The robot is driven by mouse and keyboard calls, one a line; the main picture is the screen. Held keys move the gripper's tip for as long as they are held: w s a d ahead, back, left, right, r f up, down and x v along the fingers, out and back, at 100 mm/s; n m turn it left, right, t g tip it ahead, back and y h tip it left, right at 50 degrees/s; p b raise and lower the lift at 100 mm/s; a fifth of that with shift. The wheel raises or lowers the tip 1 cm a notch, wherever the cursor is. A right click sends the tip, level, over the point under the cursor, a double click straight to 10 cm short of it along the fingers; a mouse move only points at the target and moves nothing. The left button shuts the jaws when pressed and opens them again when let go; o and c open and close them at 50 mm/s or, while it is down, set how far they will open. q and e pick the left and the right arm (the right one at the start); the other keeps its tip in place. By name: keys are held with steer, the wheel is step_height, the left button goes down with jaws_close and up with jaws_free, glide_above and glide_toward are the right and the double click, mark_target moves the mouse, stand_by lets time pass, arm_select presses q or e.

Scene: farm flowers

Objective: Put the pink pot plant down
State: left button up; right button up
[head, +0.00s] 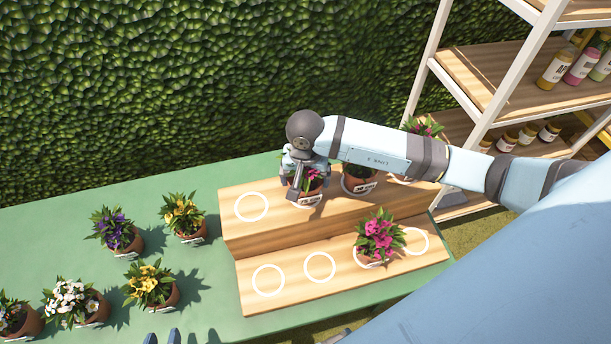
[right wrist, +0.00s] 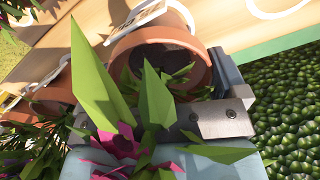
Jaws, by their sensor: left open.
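A pink pot plant (head: 311,180) is at the upper step of the wooden stand (head: 235,240), partly hidden by my right gripper (head: 304,190). In the right wrist view its terracotta pot (right wrist: 150,45) lies between the blue-grey fingers, with pink flowers and leaves close to the camera. I cannot tell whether the fingers press on the pot, or whether it touches the step. Another pink pot plant (head: 378,238) stands upright on the lower step. My left gripper (head: 161,338) shows only its tips at the bottom edge, open and apart from any pot.
More pots stand on the upper step, one (head: 359,180) beside my right gripper. Empty white circles mark the upper left (head: 251,193) and lower step (head: 268,266). Yellow, purple and white flower pots stand on the green table (head: 60,230). A shelf (head: 490,75) stands at right, a hedge behind.

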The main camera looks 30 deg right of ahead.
steer(key=shift+o, duration=0.7)
steer(key=shift+r+p, duration=0.2)
steer(key=shift+p, duration=0.1)
steer(key=shift+r, duration=0.3)
step_height(320, 180, up, 11)
steer(key=b, duration=0.2)
steer(key=shift+f+b, duration=0.2)
steer(key=shift+b, duration=0.2)
steer(key=shift+r, duration=0.35)
